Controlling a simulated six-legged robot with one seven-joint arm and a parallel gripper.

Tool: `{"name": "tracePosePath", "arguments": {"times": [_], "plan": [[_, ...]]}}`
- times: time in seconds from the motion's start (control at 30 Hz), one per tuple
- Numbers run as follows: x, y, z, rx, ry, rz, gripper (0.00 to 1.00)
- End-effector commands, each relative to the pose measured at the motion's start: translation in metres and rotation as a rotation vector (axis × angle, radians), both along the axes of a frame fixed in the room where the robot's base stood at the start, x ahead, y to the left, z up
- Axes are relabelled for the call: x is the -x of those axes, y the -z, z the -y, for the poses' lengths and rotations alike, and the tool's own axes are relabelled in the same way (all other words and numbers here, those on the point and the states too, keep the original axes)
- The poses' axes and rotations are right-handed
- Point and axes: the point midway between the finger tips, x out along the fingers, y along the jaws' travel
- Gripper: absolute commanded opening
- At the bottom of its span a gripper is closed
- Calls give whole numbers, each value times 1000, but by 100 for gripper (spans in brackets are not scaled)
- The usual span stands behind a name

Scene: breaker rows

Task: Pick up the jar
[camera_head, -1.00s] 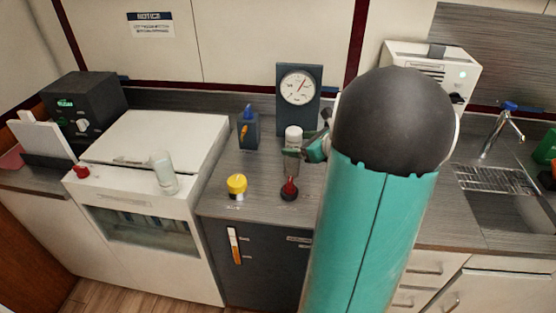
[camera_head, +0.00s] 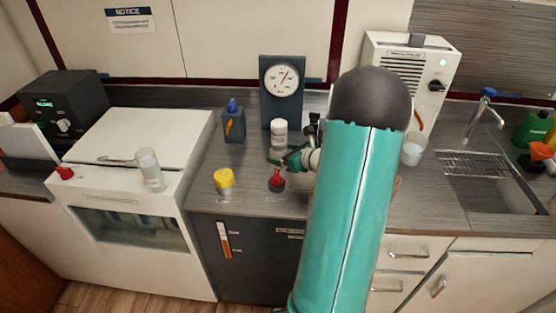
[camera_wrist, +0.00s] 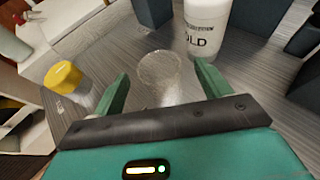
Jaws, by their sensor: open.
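A clear glass jar (camera_wrist: 160,72) stands on the grey counter in the wrist view, in the gap between the fingers of my gripper (camera_wrist: 163,82). The fingers are open, one on each side, with space between them and the glass. In the head view my gripper (camera_head: 284,159) is low over the counter, and the clear jar cannot be made out there. A white container with dark lettering (camera_wrist: 206,25) stands just beyond the glass; it also shows in the head view (camera_head: 279,135). A yellow-capped container (camera_wrist: 68,82) stands left of the left finger (camera_head: 224,182).
A red-topped item (camera_head: 277,180) stands near the counter's front edge. A dial gauge (camera_head: 283,85) and a dark block with a blue top (camera_head: 233,122) stand behind. A glass (camera_head: 150,170) sits on the white machine. Another cup (camera_head: 413,149) and the sink (camera_head: 490,200) are right.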

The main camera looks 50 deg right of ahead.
Motion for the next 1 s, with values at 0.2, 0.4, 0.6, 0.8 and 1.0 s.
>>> {"name": "tracePosePath", "arguments": {"times": [0.2,0.4,0.6,0.8,1.0], "plan": [[-27,11,0,1,-3,0,76],[-28,12,0,1,0,-1,76],[-28,12,0,1,0,-1,47],[-28,11,0,1,0,0,28],[-28,10,0,2,-1,0,28]]}}
